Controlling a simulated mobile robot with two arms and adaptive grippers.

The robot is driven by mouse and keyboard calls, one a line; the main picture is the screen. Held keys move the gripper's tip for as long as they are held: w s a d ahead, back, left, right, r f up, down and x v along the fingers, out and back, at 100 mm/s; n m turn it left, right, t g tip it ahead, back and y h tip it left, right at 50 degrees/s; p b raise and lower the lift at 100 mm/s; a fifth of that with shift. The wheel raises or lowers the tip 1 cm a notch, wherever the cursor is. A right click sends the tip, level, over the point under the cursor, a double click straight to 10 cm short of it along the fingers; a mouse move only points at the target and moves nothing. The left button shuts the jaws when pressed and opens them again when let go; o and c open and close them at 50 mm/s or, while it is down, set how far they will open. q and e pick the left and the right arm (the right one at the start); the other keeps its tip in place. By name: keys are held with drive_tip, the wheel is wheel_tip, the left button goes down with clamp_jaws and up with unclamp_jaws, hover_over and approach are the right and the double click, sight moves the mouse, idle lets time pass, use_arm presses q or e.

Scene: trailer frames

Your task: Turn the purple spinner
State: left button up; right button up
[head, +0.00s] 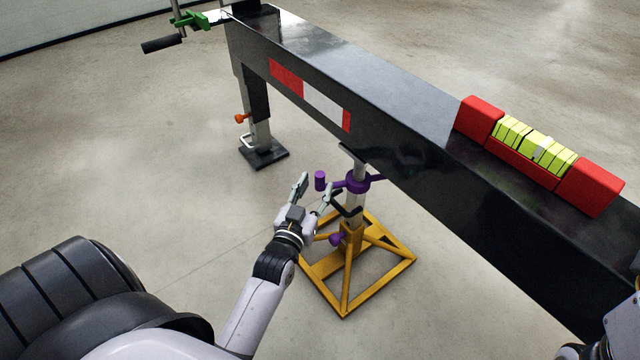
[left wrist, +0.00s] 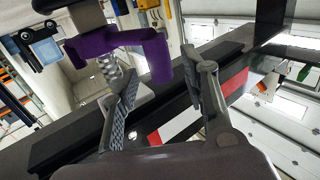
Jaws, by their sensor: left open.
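The purple spinner (head: 357,183) is a collar with arms around the grey post of a yellow stand, under the black beam. Its upright handle end (head: 320,180) points left, towards my left gripper (head: 316,188). My left gripper is open and empty. In the left wrist view the spinner (left wrist: 105,40) is at the upper left, and its handle end (left wrist: 157,58) appears between the two open fingers (left wrist: 168,72). I cannot tell whether a finger touches it. A purple knob (head: 337,240) sits lower on the stand. Only part of my right arm shows at the lower right edge.
The black beam (head: 400,165) runs diagonally above the spinner, with a red and yellow block (head: 540,150) on top. The yellow stand base (head: 345,300) rests on the floor. Another leg with an orange knob (head: 242,118) stands behind. Floor to the left is clear.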

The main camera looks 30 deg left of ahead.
sight(318, 182)
use_arm(q)
drive_tip(key=shift+b+x, duration=0.5)
drive_tip(key=shift+x, duration=1.4)
drive_tip(key=shift+c, duration=0.3)
clamp_jaws()
